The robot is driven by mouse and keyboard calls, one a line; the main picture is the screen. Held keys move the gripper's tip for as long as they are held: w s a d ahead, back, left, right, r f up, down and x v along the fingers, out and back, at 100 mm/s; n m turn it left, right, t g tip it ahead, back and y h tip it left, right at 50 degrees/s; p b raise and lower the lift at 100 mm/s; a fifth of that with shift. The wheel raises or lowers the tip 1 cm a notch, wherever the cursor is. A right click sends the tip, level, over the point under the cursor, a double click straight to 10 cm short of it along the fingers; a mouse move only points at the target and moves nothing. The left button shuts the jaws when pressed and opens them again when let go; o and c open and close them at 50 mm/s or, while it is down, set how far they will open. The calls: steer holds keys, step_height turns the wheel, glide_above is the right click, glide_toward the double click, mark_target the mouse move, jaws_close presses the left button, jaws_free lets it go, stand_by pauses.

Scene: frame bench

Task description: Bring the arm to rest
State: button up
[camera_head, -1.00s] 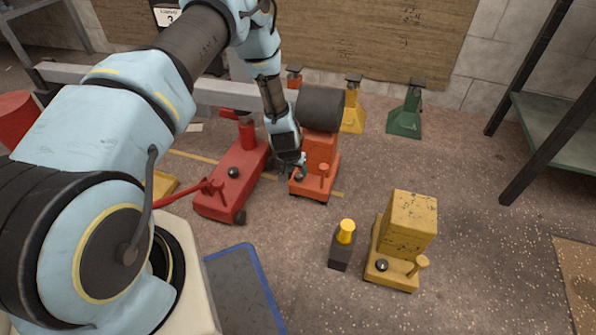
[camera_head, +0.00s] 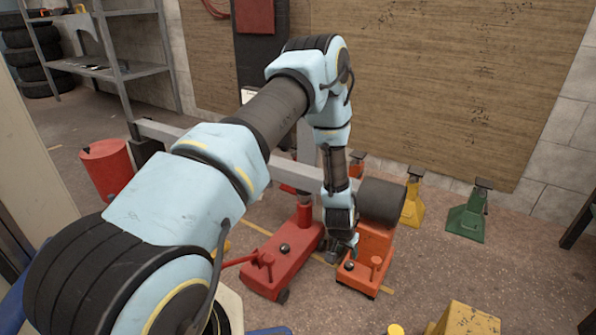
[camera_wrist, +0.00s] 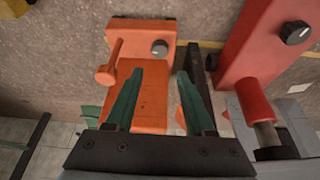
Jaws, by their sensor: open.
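My arm (camera_head: 270,110) reaches out from the lower left and bends down at the wrist in the head view. My gripper (camera_head: 341,253) hangs beside the left side of an orange machine (camera_head: 366,260) with a dark roller. In the wrist view my gripper (camera_wrist: 157,85) shows two green fingers spread apart, with nothing held between them. The orange machine (camera_wrist: 139,55) lies behind the fingers there; I cannot tell whether they touch it.
A red wheeled jack (camera_head: 285,262) stands close left of my gripper. Yellow (camera_head: 412,205) and green (camera_head: 468,218) stands are behind to the right. A red drum (camera_head: 107,167), grey shelves (camera_head: 118,72) and a wooden wall panel (camera_head: 440,80) are farther back. Floor at right is partly clear.

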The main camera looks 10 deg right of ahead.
steer(key=w+a+r+n+y, duration=0.1)
steer(key=w+a+r+n, duration=0.1)
steer(key=a+r, duration=0.75)
steer(key=w+a+r+n, duration=0.2)
steer(key=a+r, duration=0.5)
steer(key=r, duration=0.5)
steer(key=s+a+r+n+g+y, duration=0.1)
steer(key=s+a+r+n, duration=0.1)
steer(key=s+a+r, duration=0.6)
steer(key=s+a+r+n+y, duration=0.1)
steer(key=s+a+r+n, duration=0.1)
steer(key=s+a+r, duration=0.55)
steer(key=w+r+p, duration=0.1)
steer(key=r+p, duration=1.5)
steer(key=p, duration=0.1)
steer(key=w+a+r+p, duration=0.1)
steer(key=w+r+p, duration=0.1)
steer(key=r+p, duration=1.4)
steer(key=shift+a+r+p, duration=0.3)
steer(key=shift+r+p, duration=0.1)
steer(key=shift+p, duration=0.55)
steer(key=shift+w+a, duration=0.1)
steer(key=shift+w, duration=0.05)
